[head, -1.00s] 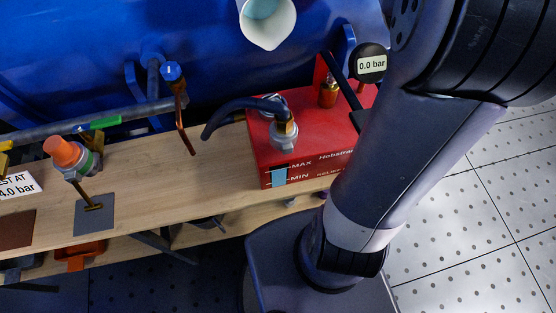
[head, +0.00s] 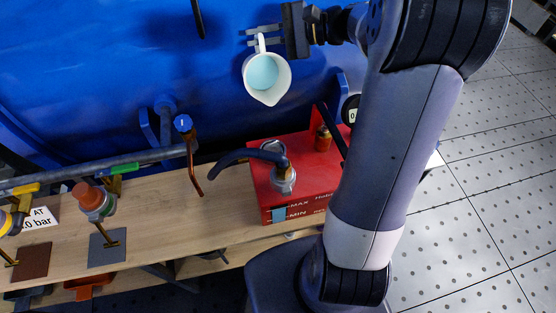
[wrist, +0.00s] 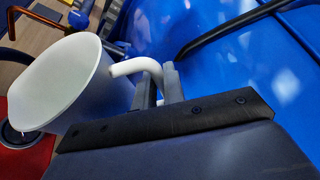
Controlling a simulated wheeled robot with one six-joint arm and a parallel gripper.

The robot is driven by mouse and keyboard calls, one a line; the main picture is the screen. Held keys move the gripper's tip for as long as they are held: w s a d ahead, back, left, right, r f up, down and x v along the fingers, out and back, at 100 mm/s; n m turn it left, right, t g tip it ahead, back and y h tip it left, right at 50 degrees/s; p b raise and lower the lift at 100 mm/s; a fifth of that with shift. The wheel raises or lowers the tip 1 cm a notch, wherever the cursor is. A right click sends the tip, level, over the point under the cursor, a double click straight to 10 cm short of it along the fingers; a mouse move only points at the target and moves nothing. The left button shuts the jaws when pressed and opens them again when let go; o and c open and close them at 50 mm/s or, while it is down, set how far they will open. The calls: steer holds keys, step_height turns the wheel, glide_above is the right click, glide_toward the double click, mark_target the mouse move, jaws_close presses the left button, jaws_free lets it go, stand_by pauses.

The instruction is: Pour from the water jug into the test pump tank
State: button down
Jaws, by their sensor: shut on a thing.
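The white water jug (head: 283,88) hangs in the upper middle of the head view, with pale blue water inside and its spout toward the picture's bottom. My gripper (head: 262,38) is shut on the jug's handle. The wrist view shows the white jug body (wrist: 55,85) and the curved handle between my gripper's fingers (wrist: 160,88). The red test pump tank (head: 262,190) stands on the bench below the jug in the head view, apart from it. Its front has MAX and MIN marks beside a blue level strip. No water stream shows. My arm hides the tank's right side.
A grey fitting with a dark hose (head: 240,155) and a brass fitting (head: 323,138) rise from the tank top. A copper pipe (head: 193,170) stands left of it. The large blue vessel (head: 90,70) fills the background. The wooden bench (head: 150,215) has bare room left of the tank.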

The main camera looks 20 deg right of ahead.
mark_target(261, 73)
steer(key=w+f+m+g+p, duration=0.1)
steer(key=p, duration=0.3)
steer(key=shift+w+m, duration=0.25)
steer(key=shift+m, duration=0.15)
steer(key=shift+w+f+m+p, duration=0.25)
steer(key=shift+f+m+p, duration=0.05)
steer(key=shift+f+p, duration=0.25)
steer(key=f+m+p, duration=0.1)
steer(key=p, duration=0.1)
steer(key=g+p, duration=0.1)
steer(key=shift+w+f+m+h+p, duration=0.3)
steer(key=shift+f+m+h+p, duration=0.05)
steer(key=shift+m+h+p, duration=0.05)
steer(key=shift+w+f+m+g+p, duration=0.15)
steer(key=shift+f+m+g+p, duration=0.4)
steer(key=shift+f+p, duration=0.3)
steer(key=shift+s+f+m+g+p, duration=0.25)
steer(key=shift+f+m+g+p, duration=0.35)
steer(key=shift+p, duration=0.4)
steer(key=shift+s+f+m+g+p, duration=0.15)
steer(key=shift+f+m+g+p, duration=0.2)
steer(key=shift+f, duration=0.3)
steer(key=shift+s+f+m+g+p, duration=0.1)
steer(key=shift+f+m+p, duration=0.25)
steer(key=shift+f, duration=0.3)
steer(key=shift+r, duration=0.1)
steer(key=shift+r, duration=4.95)
